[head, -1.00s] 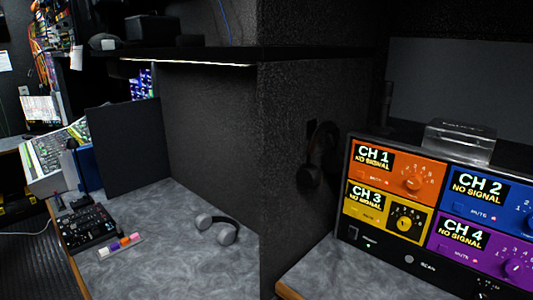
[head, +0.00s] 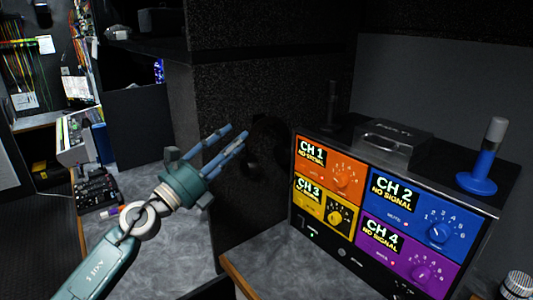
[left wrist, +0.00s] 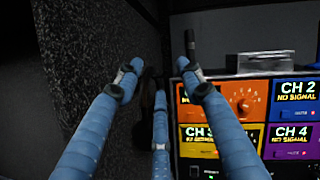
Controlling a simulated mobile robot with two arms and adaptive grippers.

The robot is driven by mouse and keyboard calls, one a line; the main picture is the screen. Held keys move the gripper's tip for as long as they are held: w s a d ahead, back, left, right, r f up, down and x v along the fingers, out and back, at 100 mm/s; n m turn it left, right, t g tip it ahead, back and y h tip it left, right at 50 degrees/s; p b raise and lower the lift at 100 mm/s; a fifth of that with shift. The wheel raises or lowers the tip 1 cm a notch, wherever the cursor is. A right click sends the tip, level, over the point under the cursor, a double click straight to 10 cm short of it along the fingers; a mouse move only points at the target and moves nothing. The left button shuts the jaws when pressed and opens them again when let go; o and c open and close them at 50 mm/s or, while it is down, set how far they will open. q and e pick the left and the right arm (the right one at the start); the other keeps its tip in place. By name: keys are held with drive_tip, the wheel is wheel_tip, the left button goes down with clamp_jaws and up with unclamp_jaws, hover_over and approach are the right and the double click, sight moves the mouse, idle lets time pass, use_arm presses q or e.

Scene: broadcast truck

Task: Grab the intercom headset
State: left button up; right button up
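A dark headset (head: 268,145) hangs on the side of the black textured partition in the head view. It is black on black, so its outline is hard to read. My left gripper (head: 236,138) comes in from the left with its blue fingers pointing at the headset, the tips close to its left side. In the left wrist view the gripper's fingers (left wrist: 163,68) are spread, with nothing clearly held between them. The dark headset (left wrist: 148,105) is partly hidden behind the fingers there. I cannot tell whether any finger touches it. My right gripper is not in view.
A monitor unit with coloured channel panels (head: 340,178) stands right of the headset. The grey desk (head: 285,268) is bare in front. The partition (head: 222,120) is close to my fingers.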

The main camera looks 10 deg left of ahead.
sight(254, 128)
use_arm(q)
drive_tip(key=w+m+g, duration=0.1)
drive_tip(key=w+m, duration=0.1)
drive_tip(key=w+m+g+p, duration=0.1)
drive_tip(key=w+m, duration=0.2)
drive_tip(key=w+m+g+p, duration=0.1)
drive_tip(key=w+m+g, duration=0.1)
drive_tip(key=w+m, duration=0.1)
drive_tip(key=shift+a+f+y, duration=0.4)
drive_tip(key=shift+w+d+r+p, duration=0.1)
drive_tip(key=shift+w+d+p, duration=0.15)
drive_tip(key=shift+p, duration=0.25)
drive_tip(key=p+x, duration=0.2)
drive_tip(key=x, duration=0.2)
drive_tip(key=shift+d, duration=0.15)
drive_tip(key=shift+w+d+f, duration=0.1)
drive_tip(key=shift+w+f, duration=0.05)
drive_tip(key=shift+f, duration=0.1)
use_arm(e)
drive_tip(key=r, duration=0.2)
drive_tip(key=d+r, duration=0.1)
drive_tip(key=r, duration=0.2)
use_arm(q)
drive_tip(key=c, duration=0.4)
drive_tip(key=shift+r, duration=0.1)
clamp_jaws()
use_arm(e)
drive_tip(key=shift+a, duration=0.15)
